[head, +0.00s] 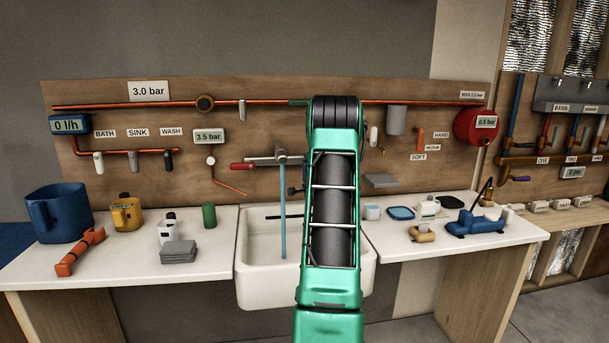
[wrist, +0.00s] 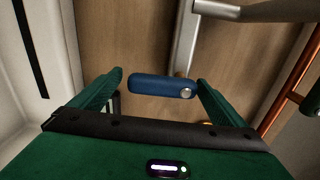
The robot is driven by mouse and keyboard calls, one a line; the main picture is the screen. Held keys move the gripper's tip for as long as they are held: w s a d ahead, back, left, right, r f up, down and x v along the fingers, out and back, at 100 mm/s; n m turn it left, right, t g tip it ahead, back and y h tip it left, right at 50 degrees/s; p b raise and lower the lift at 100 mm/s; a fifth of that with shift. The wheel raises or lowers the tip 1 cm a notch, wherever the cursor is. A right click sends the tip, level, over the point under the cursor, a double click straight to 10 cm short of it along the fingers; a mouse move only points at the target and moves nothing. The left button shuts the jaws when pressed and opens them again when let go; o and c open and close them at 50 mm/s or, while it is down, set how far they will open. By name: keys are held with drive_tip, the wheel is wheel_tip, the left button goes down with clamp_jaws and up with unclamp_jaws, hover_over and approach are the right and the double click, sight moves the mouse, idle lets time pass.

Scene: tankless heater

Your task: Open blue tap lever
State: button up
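The blue tap lever (wrist: 158,86) lies crosswise in the wrist view, a short rounded bar with a light round spot near its right end. My gripper (wrist: 160,79) is open, with one green finger near each end of the lever. I cannot tell whether either finger touches it. In the head view my green arm hides the gripper and part of the mixer.
The mixer's red lever (head: 243,166) is on its left side. A blue water stream or tube (head: 283,215) hangs into the white sink (head: 255,292). Copper pipe (wrist: 290,95) runs at the wrist view's right. The counters hold a blue jug (head: 60,212) and other items.

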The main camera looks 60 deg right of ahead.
drive_tip(key=v, duration=1)
drive_tip(key=shift+s+a, duration=0.15)
drive_tip(key=shift+a, duration=0.2)
